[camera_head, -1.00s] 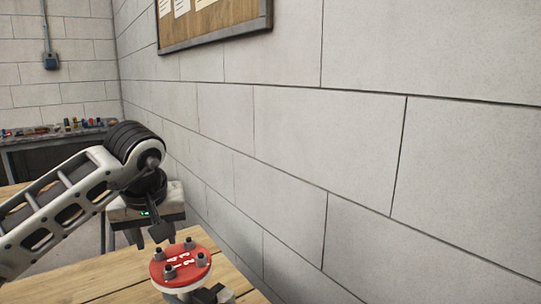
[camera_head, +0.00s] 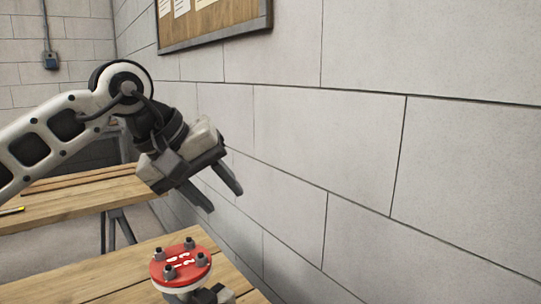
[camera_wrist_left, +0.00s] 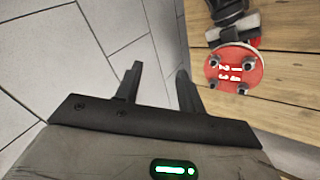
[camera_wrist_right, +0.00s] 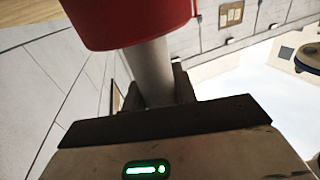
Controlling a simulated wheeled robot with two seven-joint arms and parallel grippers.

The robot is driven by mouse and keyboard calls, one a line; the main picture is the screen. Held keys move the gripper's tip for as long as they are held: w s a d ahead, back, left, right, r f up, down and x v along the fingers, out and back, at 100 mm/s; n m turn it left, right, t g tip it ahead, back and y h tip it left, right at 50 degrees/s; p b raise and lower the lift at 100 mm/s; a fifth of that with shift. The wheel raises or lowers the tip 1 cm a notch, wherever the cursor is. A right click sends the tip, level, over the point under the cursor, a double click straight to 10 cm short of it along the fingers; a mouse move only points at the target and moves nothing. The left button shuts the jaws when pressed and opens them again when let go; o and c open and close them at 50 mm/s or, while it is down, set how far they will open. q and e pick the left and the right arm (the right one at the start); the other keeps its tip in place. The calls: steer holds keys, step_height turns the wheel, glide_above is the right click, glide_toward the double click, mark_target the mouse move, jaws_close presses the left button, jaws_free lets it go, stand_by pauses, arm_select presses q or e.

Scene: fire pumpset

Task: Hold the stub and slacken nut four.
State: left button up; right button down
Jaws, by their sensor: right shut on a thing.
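A red round flange (camera_head: 181,258) with small white digits carries several grey nuts (camera_head: 189,243) standing on it. It also shows in the left wrist view (camera_wrist_left: 233,69). I cannot read clearly which nut is number four. My left gripper (camera_head: 224,201) is open and empty, tilted down to the right, above and apart from the flange. Its two fingers (camera_wrist_left: 158,70) are spread with nothing between them. My right gripper (camera_wrist_right: 155,88) is shut around the pale grey stub (camera_wrist_right: 151,70) just below the red flange (camera_wrist_right: 130,22). In the head view only a dark bit of it shows beside the stub.
The flange is over a wooden bench (camera_head: 115,282) in front. A second wooden table (camera_head: 75,197) stands behind on the left, with a gap between. A block wall (camera_head: 350,150) runs along the right, close behind my left gripper. A notice board (camera_head: 215,22) hangs on it.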

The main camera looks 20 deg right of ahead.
arm_select(q)
steer(key=s+d+r+n+g+h, duration=0.1)
steer(key=d+r+h, duration=0.3)
steer(key=r, duration=0.3)
steer(key=s+d+r+g+h, duration=0.1)
steer(key=s+d+r+h, duration=0.1)
steer(key=r+h, duration=0.4)
steer(key=shift+d+r+n+h, duration=0.3)
steer(key=shift+d+r+n, duration=0.15)
steer(key=shift+d, duration=0.4)
steer(key=n+t+y, duration=0.2)
steer(key=t+y, duration=0.2)
steer(key=y, duration=1.4)
glide_toward(159, 251)
steer(key=x, duration=0.7)
steer(key=shift+f, duration=0.35)
